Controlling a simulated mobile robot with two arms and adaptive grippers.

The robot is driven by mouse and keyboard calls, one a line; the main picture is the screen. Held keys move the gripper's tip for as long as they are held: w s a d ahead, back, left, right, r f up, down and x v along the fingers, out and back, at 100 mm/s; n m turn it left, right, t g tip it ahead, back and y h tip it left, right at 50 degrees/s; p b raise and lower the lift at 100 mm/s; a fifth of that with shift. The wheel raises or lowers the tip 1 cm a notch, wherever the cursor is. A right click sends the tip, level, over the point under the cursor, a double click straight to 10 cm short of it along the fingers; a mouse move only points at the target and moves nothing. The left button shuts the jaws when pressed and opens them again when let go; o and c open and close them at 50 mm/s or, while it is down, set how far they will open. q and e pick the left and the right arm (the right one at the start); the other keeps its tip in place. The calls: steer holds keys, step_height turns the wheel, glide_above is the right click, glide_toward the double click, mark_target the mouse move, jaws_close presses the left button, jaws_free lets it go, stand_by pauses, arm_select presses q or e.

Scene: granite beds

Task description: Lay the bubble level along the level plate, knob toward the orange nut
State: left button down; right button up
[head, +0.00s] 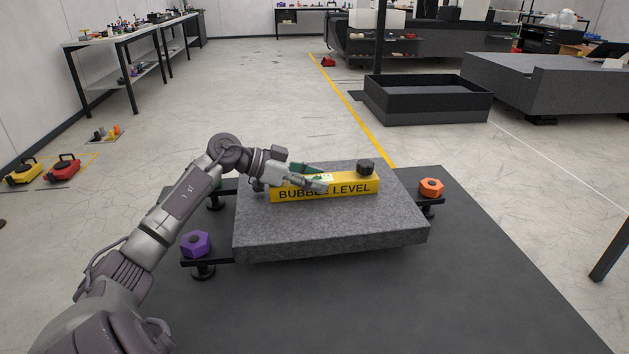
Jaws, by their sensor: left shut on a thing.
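The bubble level (345,189) is a long yellow bar with its name in dark letters on its front side. It lies across the back half of the grey granite level plate (330,228). Whether it touches the plate or hangs just above it, I cannot tell. Its black knob (365,167) is at the right end, toward the orange nut (431,187), which stands right of the plate. My left gripper (318,183) reaches in from the left and is shut on the level near its middle, hiding part of its top. My right gripper is out of view.
A purple nut (195,243) stands at the plate's front left on a dark bracket. Another dark bracket support shows at the back left. A dark mat (480,290) surrounds the plate. An open black tray (428,107) lies behind on the floor.

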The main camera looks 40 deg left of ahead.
arm_select(q)
steer(key=shift+r, duration=0.1)
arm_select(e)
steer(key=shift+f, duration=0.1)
arm_select(q)
steer(key=shift+c, duration=2.4)
jaws_free()
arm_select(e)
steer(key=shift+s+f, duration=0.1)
arm_select(q)
steer(key=shift+s, duration=0.2)
steer(key=v, duration=0.3)
steer(key=p+v, duration=0.1)
steer(key=v, duration=0.7)
steer(key=shift+s+a+r, duration=0.15)
steer(key=shift+s+a, duration=0.05)
steer(key=shift+a, duration=0.1)
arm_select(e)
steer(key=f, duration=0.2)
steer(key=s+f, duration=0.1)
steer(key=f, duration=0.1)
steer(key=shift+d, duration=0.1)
